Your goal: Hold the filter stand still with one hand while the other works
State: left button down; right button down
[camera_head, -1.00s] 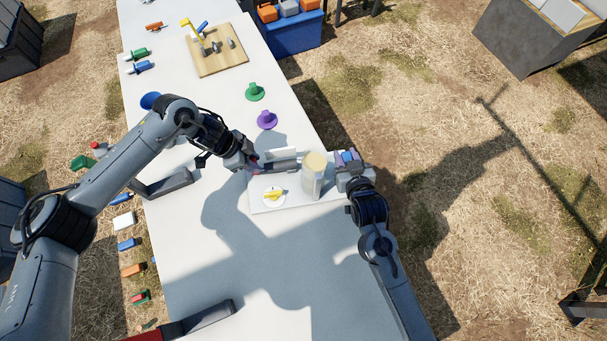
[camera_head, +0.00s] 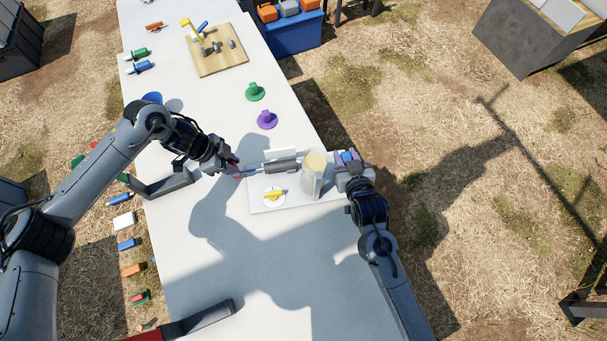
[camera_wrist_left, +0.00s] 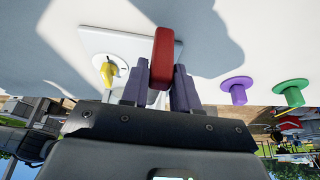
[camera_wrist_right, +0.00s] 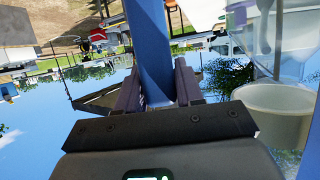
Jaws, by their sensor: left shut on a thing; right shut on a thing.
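The filter stand has a white base plate (camera_head: 296,203) on the table, with a clear cylinder (camera_head: 312,184) topped by a tan disc. A grey barrel (camera_head: 283,165) lies level at its left, with a thin rod running left to a red handle (camera_wrist_left: 163,50). My left gripper (camera_head: 234,170) is shut on this handle, left of the base plate. My right gripper (camera_head: 350,160) is shut on the stand's blue post (camera_wrist_right: 150,45) at the right end. A yellow lever (camera_head: 273,194) on a white disc sits on the base plate.
A purple knob piece (camera_head: 267,120) and a green one (camera_head: 254,92) stand behind the stand. A wooden board (camera_head: 222,62) with small parts is at the back. Several coloured items lie along the left side. The table's front middle is clear.

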aim_at(261, 167)
pick_arm(q)
jog(key=shift+a, duration=0.1)
dwell(0.3)
jog(key=shift+w+d, duration=0.2)
jog(key=shift+d, duration=1.35)
jog(key=shift+w+d, duration=0.2)
jog(key=shift+d, duration=1.3)
jog(key=c, duration=0.8)
grip_release()
jog(key=shift+c, duration=0.2)
jog(key=shift+a, duration=0.1)
jog(key=v, duration=1.2)
